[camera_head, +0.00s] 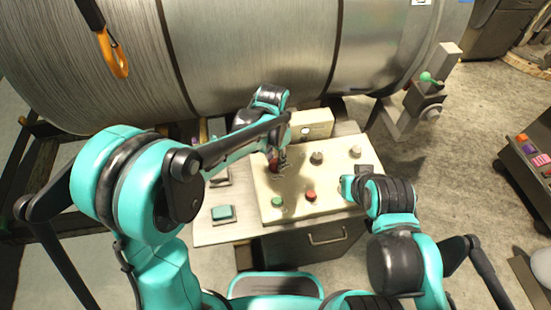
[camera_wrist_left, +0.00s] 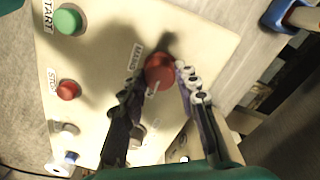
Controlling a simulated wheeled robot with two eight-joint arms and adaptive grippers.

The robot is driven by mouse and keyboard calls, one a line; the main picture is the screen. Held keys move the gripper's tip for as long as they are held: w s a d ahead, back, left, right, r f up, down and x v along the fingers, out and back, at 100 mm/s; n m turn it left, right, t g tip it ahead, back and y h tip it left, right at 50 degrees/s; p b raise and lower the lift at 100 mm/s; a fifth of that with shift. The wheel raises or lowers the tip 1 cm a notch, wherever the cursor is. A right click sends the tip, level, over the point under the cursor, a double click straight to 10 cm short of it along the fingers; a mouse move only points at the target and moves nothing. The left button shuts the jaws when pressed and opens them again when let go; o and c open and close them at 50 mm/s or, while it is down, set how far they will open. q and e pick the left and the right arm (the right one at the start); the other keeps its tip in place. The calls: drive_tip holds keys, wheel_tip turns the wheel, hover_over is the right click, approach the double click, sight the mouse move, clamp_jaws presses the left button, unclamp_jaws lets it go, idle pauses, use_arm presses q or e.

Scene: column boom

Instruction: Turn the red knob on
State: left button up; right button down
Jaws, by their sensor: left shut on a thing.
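The red knob (camera_wrist_left: 159,67) stands on the cream control panel (camera_wrist_left: 105,25) beside a small printed label. A pale pointer mark shows on its lower edge in the left wrist view. My left gripper (camera_wrist_left: 161,78) is shut on the knob, one dark finger on each side. In the head view my left gripper (camera_head: 280,166) reaches down to the panel's left part, and the knob (camera_head: 272,154) is partly hidden by it. My right gripper (camera_head: 348,188) is at the panel's right edge, mostly hidden by its own arm, so its jaws do not show.
A green START button (camera_wrist_left: 68,21) and a red STOP button (camera_wrist_left: 68,90) are near the knob. Grey knobs (camera_head: 316,157) sit farther right on the panel. A large metal drum (camera_head: 260,45) lies behind the desk. A teal-topped box (camera_head: 222,213) is at the left.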

sight(274, 161)
idle(0.4)
use_arm(q)
drive_tip(key=o, duration=1.2)
drive_tip(key=shift+c, duration=0.2)
wheel_tip(274, 161, up, 12)
drive_tip(key=shift+w+a, duration=0.2)
drive_tip(key=s+a+f+n+t, duration=0.1)
drive_tip(key=s+a+n+t, duration=0.2)
drive_tip(key=s+a, duration=0.3)
drive_tip(key=s+a+f+n+t+b, duration=0.1)
drive_tip(key=s+a+n+t, duration=0.3)
drive_tip(key=a, duration=0.7)
drive_tip(key=s+n, duration=0.2)
drive_tip(key=s, duration=0.1)
drive_tip(key=shift+a+f, duration=0.2)
drive_tip(key=shift+f, duration=0.15)
